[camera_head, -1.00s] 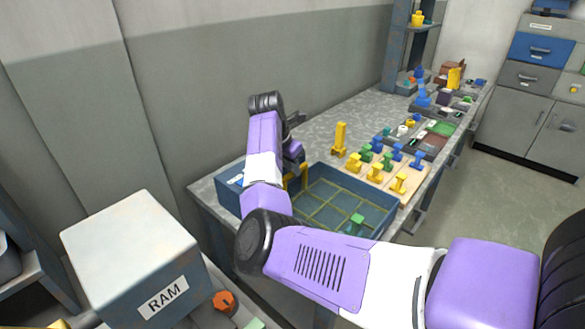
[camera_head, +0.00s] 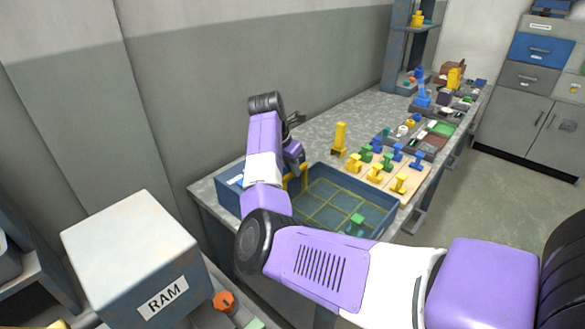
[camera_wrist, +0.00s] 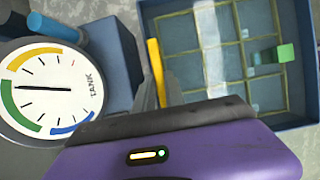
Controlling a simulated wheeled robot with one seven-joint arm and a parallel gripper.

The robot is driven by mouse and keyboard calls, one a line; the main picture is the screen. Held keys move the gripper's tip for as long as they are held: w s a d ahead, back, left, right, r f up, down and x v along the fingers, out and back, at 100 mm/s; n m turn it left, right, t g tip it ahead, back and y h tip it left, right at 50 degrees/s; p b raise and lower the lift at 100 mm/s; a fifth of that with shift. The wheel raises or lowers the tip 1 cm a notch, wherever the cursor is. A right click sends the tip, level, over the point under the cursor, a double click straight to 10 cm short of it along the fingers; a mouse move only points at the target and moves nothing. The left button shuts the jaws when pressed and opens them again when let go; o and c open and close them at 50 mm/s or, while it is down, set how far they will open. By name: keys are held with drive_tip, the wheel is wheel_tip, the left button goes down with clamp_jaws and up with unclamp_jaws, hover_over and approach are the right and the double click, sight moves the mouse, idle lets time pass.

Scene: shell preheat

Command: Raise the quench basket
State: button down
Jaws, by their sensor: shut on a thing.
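The quench basket shows as a yellow grid (camera_head: 328,203) inside a blue-grey open tank (camera_head: 385,221). The wrist view shows the grid (camera_wrist: 243,75) from above, under what looks like clear liquid. A yellow upright handle (camera_head: 304,176) stands at the tank's left side; it also shows in the wrist view (camera_wrist: 156,72). My gripper (camera_wrist: 163,88) is at this handle and shut on it; the fingertips are partly hidden by its purple body. A green block (camera_head: 357,220) is in the tank near its front wall, also in the wrist view (camera_wrist: 285,53).
A white tank dial (camera_wrist: 45,88) stands beside the tank. On the bench, a wooden board (camera_head: 408,186) holds several yellow, green and blue pieces, with a tall yellow piece (camera_head: 339,140) behind. A grey RAM box (camera_head: 130,255) is at lower left. The wall is close behind my arm.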

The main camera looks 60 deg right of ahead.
idle(0.4)
wheel_tip(320, 180, up, 6)
drive_tip(key=p, duration=0.3)
drive_tip(key=shift+r, duration=0.25)
drive_tip(key=c, duration=1.5)
unclamp_jaws()
drive_tip(key=shift+r, duration=0.1)
drive_tip(key=shift+o, duration=0.5)
drive_tip(key=b+v, duration=0.1)
drive_tip(key=v, duration=0.6)
drive_tip(key=shift+a+r, duration=0.2)
drive_tip(key=shift+r, duration=0.1)
